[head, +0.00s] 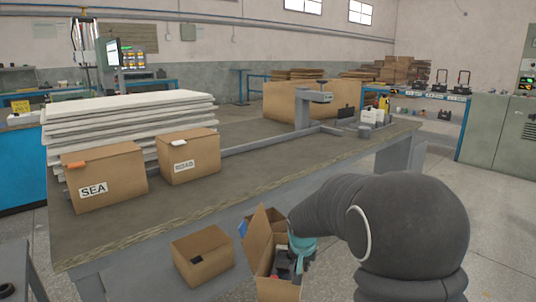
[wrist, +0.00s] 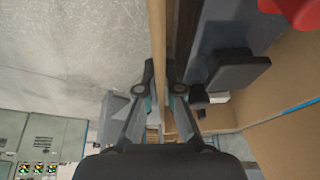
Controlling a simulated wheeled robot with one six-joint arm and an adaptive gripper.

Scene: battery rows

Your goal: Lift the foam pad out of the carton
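The open carton (head: 258,240) stands low in front of the table with a flap raised and dark items inside. My gripper (head: 300,245) reaches down at its right side, its tips hidden. In the wrist view my gripper (wrist: 160,88) has its fingers on either side of a thin tan strip that looks like a cardboard edge. Whether they press on it is unclear. Inside, to the right, are a dark grey block (wrist: 238,70) and a red thing (wrist: 292,12). I cannot tell which piece, if any, is the foam pad.
A smaller brown box (head: 203,257) stands left of the carton. On the table (head: 235,195) are the SEA carton (head: 104,176), another labelled carton (head: 189,156) and stacked white sheets (head: 130,112). The table's front edge runs just behind the carton. Open floor lies at right.

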